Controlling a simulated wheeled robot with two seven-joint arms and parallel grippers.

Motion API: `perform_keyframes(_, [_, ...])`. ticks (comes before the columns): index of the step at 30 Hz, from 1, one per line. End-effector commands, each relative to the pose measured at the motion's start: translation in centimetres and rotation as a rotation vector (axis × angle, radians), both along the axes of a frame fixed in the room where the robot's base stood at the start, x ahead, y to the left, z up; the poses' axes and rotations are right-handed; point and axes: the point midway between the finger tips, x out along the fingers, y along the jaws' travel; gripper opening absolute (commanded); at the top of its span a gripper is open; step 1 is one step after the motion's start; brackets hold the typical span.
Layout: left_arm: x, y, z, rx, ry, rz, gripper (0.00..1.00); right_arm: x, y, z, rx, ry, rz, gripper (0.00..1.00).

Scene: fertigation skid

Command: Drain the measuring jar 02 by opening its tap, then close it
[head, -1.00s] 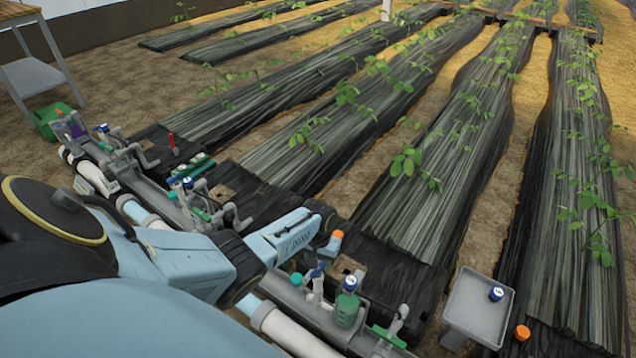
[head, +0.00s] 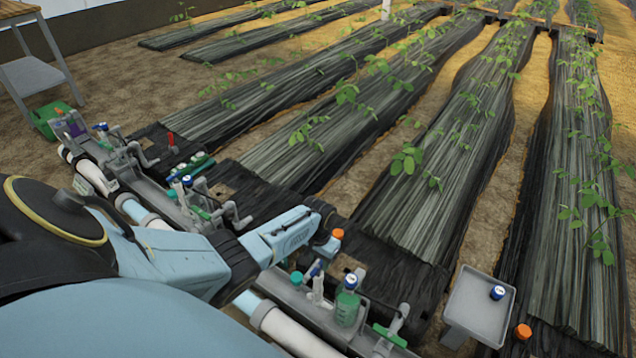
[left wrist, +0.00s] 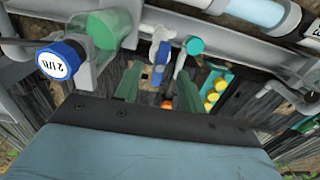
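A clear jar with green liquid (head: 346,307) and a blue cap stands upright on the grey skid channel in the head view. Its blue cap (left wrist: 62,63) shows large at the left of the left wrist view; no "02" is readable. Just left of the jar are a blue-handled fitting (head: 316,270) and a teal knob (head: 296,278); both also show in the wrist view, the blue part (left wrist: 162,54) and the knob (left wrist: 194,45). I cannot tell whether the tap is open. My left gripper (left wrist: 158,92) is open and empty, above and apart from these. My right gripper is out of view.
An orange-capped bottle (head: 337,236) is close beside the left gripper. A grey tray (head: 465,315) holding a blue-capped bottle (head: 497,293) stands at the right. More jars and fittings line the skid at left. Covered plant beds (head: 440,170) lie beyond.

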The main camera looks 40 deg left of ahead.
Motion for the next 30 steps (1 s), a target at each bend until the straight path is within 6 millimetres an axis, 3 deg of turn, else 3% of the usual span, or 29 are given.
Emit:
perform_keyframes(7, [0.0, 0.0, -0.6, -0.001, 0.000, -0.001, 0.40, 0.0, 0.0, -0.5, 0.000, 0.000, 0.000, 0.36])
perform_keyframes(21, [0.0, -0.1, -4.3, -0.001, 0.000, -0.002, 0.40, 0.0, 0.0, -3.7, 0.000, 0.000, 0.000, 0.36])
perform_keyframes(30, [0.1, -0.1, -4.5, -0.001, -0.001, -0.002, 0.40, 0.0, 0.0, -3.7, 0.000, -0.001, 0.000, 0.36])
